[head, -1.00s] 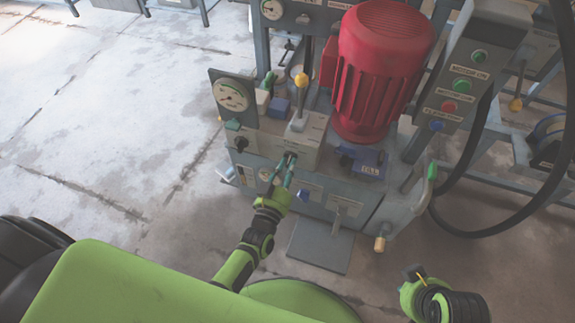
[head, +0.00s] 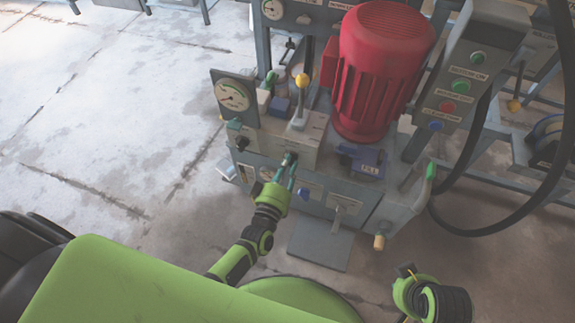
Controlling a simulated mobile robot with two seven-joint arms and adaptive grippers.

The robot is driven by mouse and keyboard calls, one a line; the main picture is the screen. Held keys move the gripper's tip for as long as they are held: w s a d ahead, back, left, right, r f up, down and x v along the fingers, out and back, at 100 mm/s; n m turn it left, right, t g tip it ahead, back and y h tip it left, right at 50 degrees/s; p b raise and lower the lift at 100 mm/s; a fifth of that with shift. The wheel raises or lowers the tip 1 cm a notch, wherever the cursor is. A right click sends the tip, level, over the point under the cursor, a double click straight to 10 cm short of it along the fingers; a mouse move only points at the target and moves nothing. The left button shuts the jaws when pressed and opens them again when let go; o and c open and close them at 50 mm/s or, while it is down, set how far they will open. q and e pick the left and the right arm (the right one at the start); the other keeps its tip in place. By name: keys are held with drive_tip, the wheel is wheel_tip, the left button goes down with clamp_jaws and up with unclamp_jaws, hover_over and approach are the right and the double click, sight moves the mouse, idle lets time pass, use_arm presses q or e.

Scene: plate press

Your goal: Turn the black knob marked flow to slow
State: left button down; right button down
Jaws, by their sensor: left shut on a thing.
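My left gripper (head: 287,168) reaches up to the front of the grey press unit (head: 312,130). Its teal fingers are shut on a small black knob (head: 291,155) on the upper front face. The fingers cover part of the knob, and I cannot read its label or its setting. A second black knob (head: 241,144) is on the panel to the left, below the gauge, apart from the gripper. Of my right arm, only a green and black part shows at the lower right; its gripper is not in view.
A yellow-topped lever (head: 300,88) stands just behind the held knob. A pressure gauge (head: 232,95) is at left, a red motor (head: 380,75) behind. A blue FILL cap (head: 369,162) and a green-handled lever (head: 430,172) are at right. Open floor lies left.

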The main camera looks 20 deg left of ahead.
use_arm(q)
drive_tip(key=shift+n, duration=0.6)
drive_tip(key=c, duration=1.1)
unclamp_jaws()
drive_tip(key=s, duration=1.2)
drive_tip(key=shift+a, duration=0.25)
